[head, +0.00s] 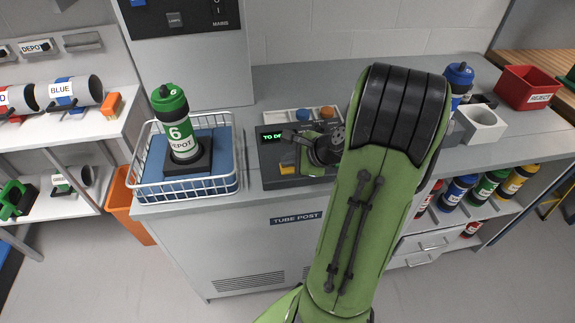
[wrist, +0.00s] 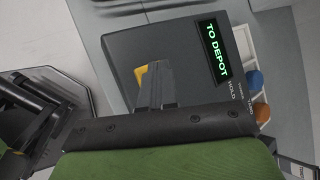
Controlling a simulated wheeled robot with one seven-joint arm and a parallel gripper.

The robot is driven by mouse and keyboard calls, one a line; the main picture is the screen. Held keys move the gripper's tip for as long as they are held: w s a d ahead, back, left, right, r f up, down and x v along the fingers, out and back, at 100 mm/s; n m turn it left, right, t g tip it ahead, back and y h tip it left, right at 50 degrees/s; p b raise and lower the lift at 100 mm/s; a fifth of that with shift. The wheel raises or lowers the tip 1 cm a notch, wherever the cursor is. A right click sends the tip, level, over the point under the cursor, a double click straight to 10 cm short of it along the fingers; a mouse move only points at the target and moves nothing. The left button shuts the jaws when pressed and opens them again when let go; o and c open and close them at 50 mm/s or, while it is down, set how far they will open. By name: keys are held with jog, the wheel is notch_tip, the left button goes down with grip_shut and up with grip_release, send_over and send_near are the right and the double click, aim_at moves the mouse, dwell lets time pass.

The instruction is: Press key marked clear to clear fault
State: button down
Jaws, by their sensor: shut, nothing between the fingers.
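The control console (head: 272,180) stands on the grey counter, with a green-lit display (head: 271,136). In the wrist view the display (wrist: 212,54) reads "TO DEPOT". A yellow key (head: 288,169) sits on the console's front part. It also shows in the wrist view (wrist: 141,75), partly hidden behind my fingers. No key marked clear can be read; my arm and gripper cover part of the console. My gripper (wrist: 154,68) is shut and empty over the console beside the yellow key. I cannot tell if it touches the key.
A white wire basket (head: 190,192) with a green "6 DEPOT" carrier (head: 180,125) stands left of the console. A small tray (head: 282,117) with blue and orange pieces lies behind it. A grey-white box (head: 482,124) and a red reject bin (head: 530,88) stand at right.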

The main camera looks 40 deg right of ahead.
aim_at(290, 169)
jog(key=shift+r+p, duration=0.85)
jog(key=shift+p, duration=0.1)
notch_tip(290, 169, up, 5)
jog(key=p, duration=0.5)
dwell(0.4)
